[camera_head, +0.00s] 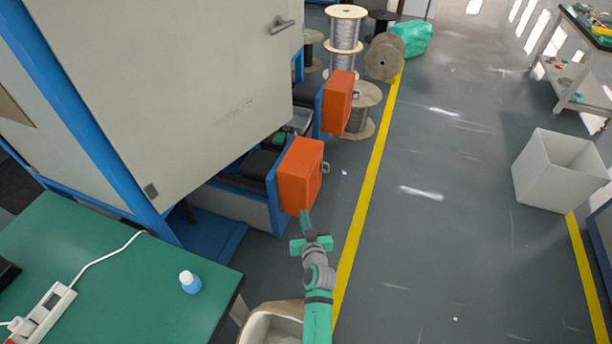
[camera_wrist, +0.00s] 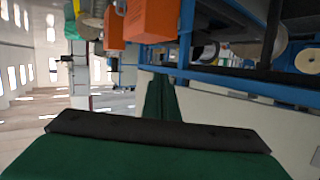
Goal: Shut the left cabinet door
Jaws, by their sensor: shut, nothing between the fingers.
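The cream cabinet door (camera_head: 190,80), with a grey handle (camera_head: 282,25) near its right edge, hangs beside a blue frame post (camera_head: 85,130) at the upper left. It appears swung outward, with machine parts showing under its lower edge. My gripper (camera_head: 305,214) is shut and empty, lower right of the door, and overlaps the bottom of the near orange box in the head view. I cannot tell whether they touch. In the wrist view, my closed green fingers (camera_wrist: 160,97) point away, and a pale panel (camera_wrist: 230,115) lies to their right.
Two orange boxes, near (camera_head: 300,175) and far (camera_head: 337,103), stick out from the machine. A green table (camera_head: 120,290) with a small bottle (camera_head: 190,282) stands lower left. Cable spools (camera_head: 384,57) stand behind. The grey floor right of the yellow line (camera_head: 372,185) is clear up to a white bin (camera_head: 556,170).

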